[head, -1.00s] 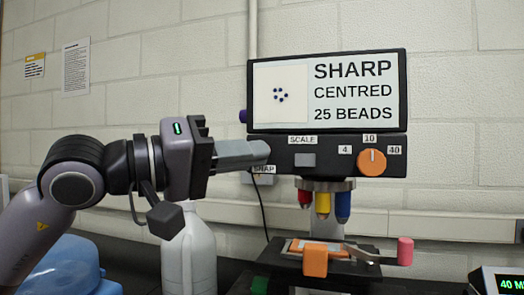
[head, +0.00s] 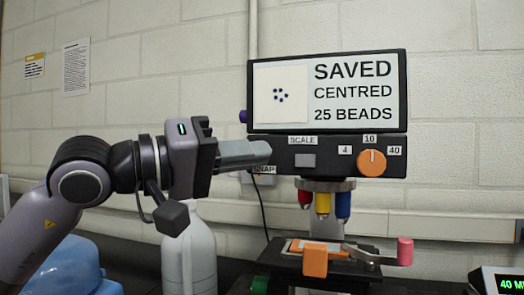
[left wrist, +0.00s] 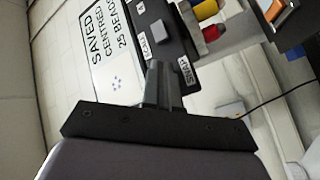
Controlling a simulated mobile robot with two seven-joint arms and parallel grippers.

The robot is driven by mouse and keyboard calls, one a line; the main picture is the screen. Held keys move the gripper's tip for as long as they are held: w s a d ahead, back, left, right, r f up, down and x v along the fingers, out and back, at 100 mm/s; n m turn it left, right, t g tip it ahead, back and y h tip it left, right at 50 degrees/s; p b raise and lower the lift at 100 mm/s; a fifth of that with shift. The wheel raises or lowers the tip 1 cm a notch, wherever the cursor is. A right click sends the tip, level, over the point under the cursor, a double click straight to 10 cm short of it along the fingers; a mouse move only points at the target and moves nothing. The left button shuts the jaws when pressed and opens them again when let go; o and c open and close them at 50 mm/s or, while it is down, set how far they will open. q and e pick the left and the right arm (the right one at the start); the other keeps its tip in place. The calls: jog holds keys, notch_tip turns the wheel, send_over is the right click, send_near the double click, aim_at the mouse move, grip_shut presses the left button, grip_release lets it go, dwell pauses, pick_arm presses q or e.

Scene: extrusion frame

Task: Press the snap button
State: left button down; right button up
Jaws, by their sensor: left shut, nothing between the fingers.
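My left gripper (head: 262,152) is shut and empty, with its fingertips at the left end of the microscope's dark control panel (head: 330,163). The SNAP label (head: 264,170) sits just below the fingertips and also shows in the left wrist view (left wrist: 186,71). The snap button itself is hidden behind the fingers. The screen (head: 327,91) above reads SAVED, CENTRED, 25 BEADS, beside a picture of several dark dots. My right gripper is not in view.
The orange knob (head: 372,162) points to 10, and a grey SCALE button (head: 305,160) is on the panel. Coloured objectives (head: 323,204) hang above a stage with an orange block (head: 315,260). A white bottle (head: 190,255) stands below my left arm.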

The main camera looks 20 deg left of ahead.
pick_arm(q)
jog(key=shift+s, duration=0.1)
jog(key=shift+s+b, duration=0.45)
jog(key=shift+s, duration=0.3)
jog(key=shift+s+a+b, duration=0.15)
jog(key=shift+s+b, duration=0.85)
jog(key=shift+s, duration=1.5)
